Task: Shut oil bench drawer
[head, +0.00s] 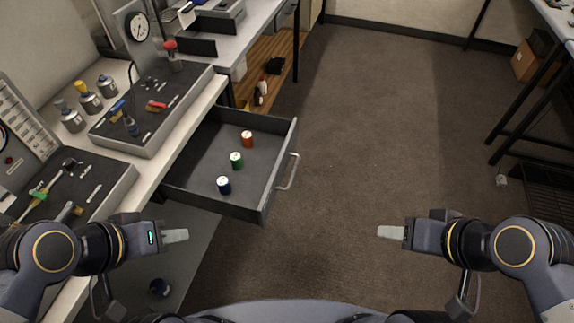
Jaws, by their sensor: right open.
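The oil bench drawer (195,197) is pulled out from the bench (184,135) at the left. It is grey, with a metal bar handle (289,171) on its front face, which points right. My right gripper (379,232) is open and empty over the floor, right of and nearer than the handle.
The bench top holds two dark panels, a gauge (137,27) and several small bottles (91,97). The brown floor (370,130) right of the drawer is clear. A black-legged table and a cardboard box (526,62) stand at the far right.

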